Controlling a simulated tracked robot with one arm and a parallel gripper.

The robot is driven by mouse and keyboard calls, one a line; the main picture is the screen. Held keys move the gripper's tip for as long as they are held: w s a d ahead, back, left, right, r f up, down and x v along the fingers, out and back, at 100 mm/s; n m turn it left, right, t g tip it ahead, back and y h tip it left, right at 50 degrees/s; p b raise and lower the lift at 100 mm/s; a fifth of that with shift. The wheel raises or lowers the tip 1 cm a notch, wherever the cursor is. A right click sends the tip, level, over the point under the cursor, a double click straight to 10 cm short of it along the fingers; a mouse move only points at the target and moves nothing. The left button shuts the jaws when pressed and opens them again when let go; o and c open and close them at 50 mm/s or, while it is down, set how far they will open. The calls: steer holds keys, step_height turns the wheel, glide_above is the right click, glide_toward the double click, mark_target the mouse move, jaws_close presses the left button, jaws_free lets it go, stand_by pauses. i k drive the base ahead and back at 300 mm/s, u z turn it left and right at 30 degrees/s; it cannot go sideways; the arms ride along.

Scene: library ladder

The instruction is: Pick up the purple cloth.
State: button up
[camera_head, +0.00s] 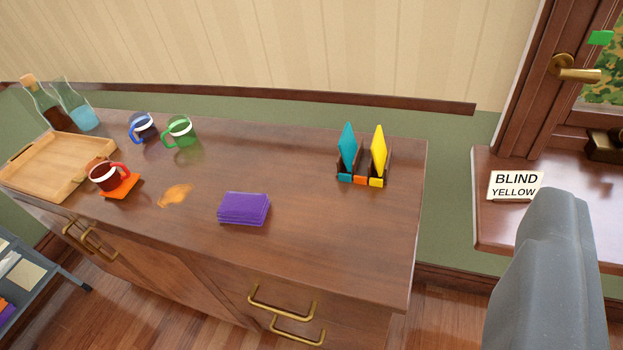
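The purple cloth (244,208) lies folded in a flat, layered stack on the wooden cabinet top (330,240), near its front edge and left of the picture's middle. Nothing lies on it. A grey part of my arm or gripper (552,275) fills the lower right corner, well to the right of the cloth and apart from it in the picture. No fingertips can be made out, so I cannot tell whether the gripper is open or shut.
An orange spill (174,195) and a red mug (108,176) on an orange coaster (123,188) are left of the cloth. Behind are a blue mug (143,127) and a green mug (181,131). A card holder (361,180) stands right. Drawer handles (283,302) protrude in front.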

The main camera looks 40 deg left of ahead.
mark_target(248, 209)
steer(key=u, duration=0.15)
steer(key=i, duration=0.95)
steer(key=u, duration=0.6)
